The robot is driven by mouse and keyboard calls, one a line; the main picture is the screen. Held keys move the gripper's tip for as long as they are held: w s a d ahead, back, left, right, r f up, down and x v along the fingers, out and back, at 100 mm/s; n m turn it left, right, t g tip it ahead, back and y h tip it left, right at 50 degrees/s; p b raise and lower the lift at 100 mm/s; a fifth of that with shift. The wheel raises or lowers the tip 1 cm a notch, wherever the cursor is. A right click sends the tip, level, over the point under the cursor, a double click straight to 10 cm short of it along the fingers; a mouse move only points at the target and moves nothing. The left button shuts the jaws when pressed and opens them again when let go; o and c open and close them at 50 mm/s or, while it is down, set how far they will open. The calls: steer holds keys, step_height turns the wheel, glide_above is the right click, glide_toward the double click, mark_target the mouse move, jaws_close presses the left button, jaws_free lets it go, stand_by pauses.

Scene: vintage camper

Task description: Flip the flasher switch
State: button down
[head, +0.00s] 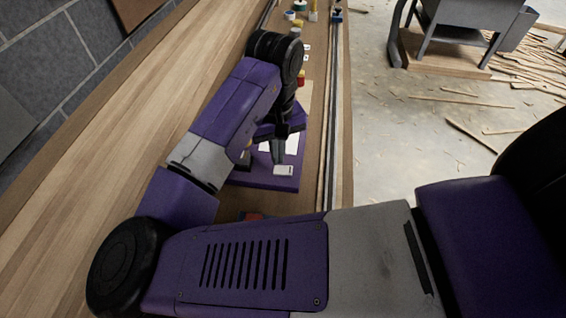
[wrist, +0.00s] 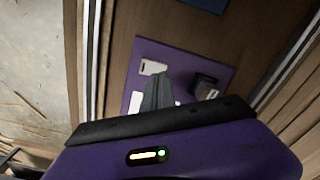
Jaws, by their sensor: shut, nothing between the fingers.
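A purple board (head: 262,183) lies on the wooden bench, and it also shows in the wrist view (wrist: 134,80). A small white plate (head: 284,170) sits near the board's edge; it also shows in the wrist view (wrist: 152,67). A dark block-like part (wrist: 204,86) stands on the same board, with a small white label beside it. I cannot tell from the markings which part is the flasher switch. My gripper (head: 278,158) is shut and empty. Its grey fingertips (wrist: 158,78) are just beside the white plate; whether they touch it is unclear. The gripper hides part of the board.
Several small coloured jars or pots (head: 297,16) stand at the far end of the bench (head: 120,110). A metal rail runs along the bench edge. A grey machine (head: 462,35) stands on the floor beyond, among scattered wood strips. A stone wall (head: 50,60) borders the left.

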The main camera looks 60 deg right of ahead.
mark_target(278, 169)
step_height(278, 169, up, 4)
steer(key=p, duration=0.3)
steer(key=shift+r+p, duration=0.1)
steer(key=shift+p, duration=0.2)
stand_by(0.4)
